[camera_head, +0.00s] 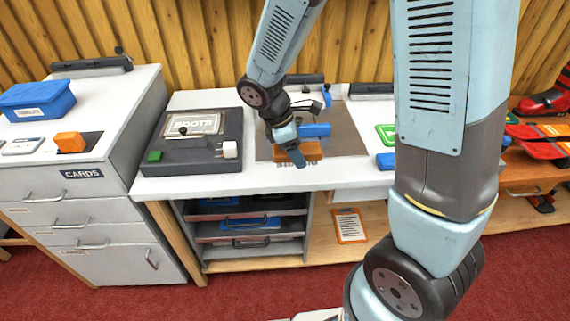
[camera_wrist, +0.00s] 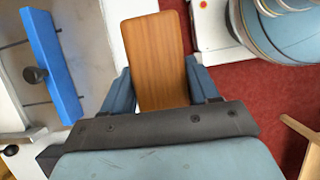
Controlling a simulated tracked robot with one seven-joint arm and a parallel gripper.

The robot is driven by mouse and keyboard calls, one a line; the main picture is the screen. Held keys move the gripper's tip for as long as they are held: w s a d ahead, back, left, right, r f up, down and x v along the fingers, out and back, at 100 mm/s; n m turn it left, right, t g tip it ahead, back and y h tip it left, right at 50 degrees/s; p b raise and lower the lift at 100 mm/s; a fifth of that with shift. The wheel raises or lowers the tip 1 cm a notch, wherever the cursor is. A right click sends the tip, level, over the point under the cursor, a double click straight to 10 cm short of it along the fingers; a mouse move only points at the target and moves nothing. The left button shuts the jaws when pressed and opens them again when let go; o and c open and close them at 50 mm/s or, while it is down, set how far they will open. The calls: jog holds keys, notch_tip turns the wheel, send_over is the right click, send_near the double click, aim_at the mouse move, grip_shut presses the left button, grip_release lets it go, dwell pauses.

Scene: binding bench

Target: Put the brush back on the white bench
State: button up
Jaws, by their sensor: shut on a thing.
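The brush (camera_head: 307,152) has an orange-brown wooden back and pale bristles that face down. My gripper (camera_head: 296,153) is shut on it near the front part of the white bench (camera_head: 230,182). In the wrist view the brush's wooden back (camera_wrist: 154,60) lies between the two blue fingers of my gripper (camera_wrist: 158,88). The brush is at or just above the bench top near the front edge of a grey-brown mat (camera_head: 345,143). I cannot tell whether the bristles touch the surface. The bench also shows in the wrist view (camera_wrist: 115,12).
A blue block (camera_head: 315,130) lies on the mat behind the brush, and it shows in the wrist view (camera_wrist: 50,62). A white CARDS cabinet (camera_head: 85,185) is further left. Red carpet (camera_head: 260,285) lies below the bench edge.

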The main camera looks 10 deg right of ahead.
send_over(293, 172)
jog(key=a, duration=0.2)
jog(key=f, duration=0.5)
jog(key=shift+s+d+f, duration=0.1)
jog(key=shift+d+f, duration=0.15)
jog(key=shift+f, duration=1.75)
jog(key=shift+f, duration=0.1)
jog(key=o, duration=1.2)
jog(key=v, duration=1.2)
